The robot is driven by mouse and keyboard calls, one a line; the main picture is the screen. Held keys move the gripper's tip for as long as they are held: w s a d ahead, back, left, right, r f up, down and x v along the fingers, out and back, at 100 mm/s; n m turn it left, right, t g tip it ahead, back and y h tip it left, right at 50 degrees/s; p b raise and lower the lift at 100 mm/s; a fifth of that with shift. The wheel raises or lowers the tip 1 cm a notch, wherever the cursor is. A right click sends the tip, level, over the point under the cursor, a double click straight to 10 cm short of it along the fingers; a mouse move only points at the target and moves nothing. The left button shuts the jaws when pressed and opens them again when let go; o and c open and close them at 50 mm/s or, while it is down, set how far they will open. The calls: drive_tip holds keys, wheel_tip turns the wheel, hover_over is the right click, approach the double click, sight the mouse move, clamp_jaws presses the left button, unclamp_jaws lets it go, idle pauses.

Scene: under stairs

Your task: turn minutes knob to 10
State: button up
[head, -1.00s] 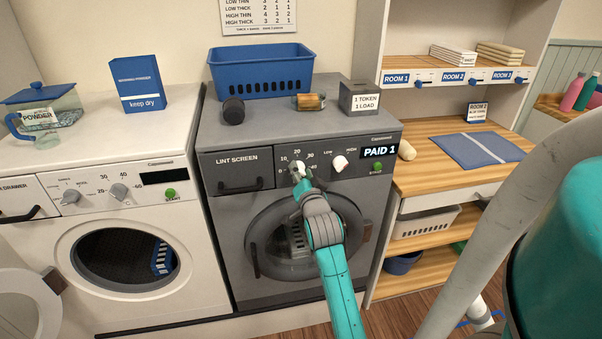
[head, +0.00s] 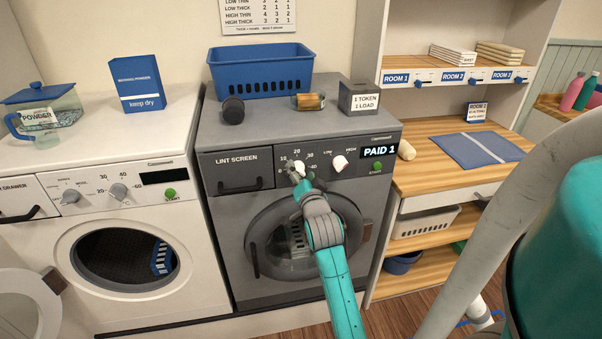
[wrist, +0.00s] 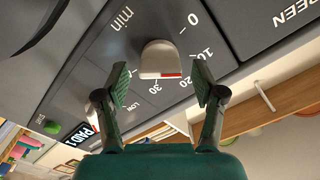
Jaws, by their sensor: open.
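The minutes knob (wrist: 158,60) is pale, with a red mark on its lower right edge in the wrist view. It sits on the dark panel of the grey machine (head: 222,228), among the numbers 0, 10, 20 and 30. The red mark lies on the side of 20 and 30; I cannot tell the exact setting. My gripper (wrist: 160,76) is open, with one finger on each side of the knob and gaps showing between. In the head view my gripper (head: 297,179) is at the panel and partly hides the dial.
A second pale knob (head: 339,163), the PAID 1 display (head: 380,152) and a green start button (head: 378,165) are to the right. The lint screen drawer (head: 238,172) is to the left. A blue basket (head: 262,72) stands on top.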

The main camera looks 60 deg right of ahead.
drive_tip(key=v, duration=1.1)
drive_tip(key=shift+s+a, duration=0.25)
drive_tip(key=s+a+f+n+t+y, duration=0.2)
drive_tip(key=a+f+n+y, duration=0.3)
drive_tip(key=a, duration=0.6)
drive_tip(key=s+a+f+n+t+y, duration=0.15)
drive_tip(key=a+f+n, duration=0.25)
drive_tip(key=a+f, duration=0.55)
drive_tip(key=s+a+n+y, duration=0.7)
drive_tip(key=s+a+n, duration=0.2)
drive_tip(key=s+a, duration=0.6)
drive_tip(key=s, duration=0.3)
drive_tip(key=shift+s, duration=0.35)
drive_tip(key=shift+f, duration=0.1)
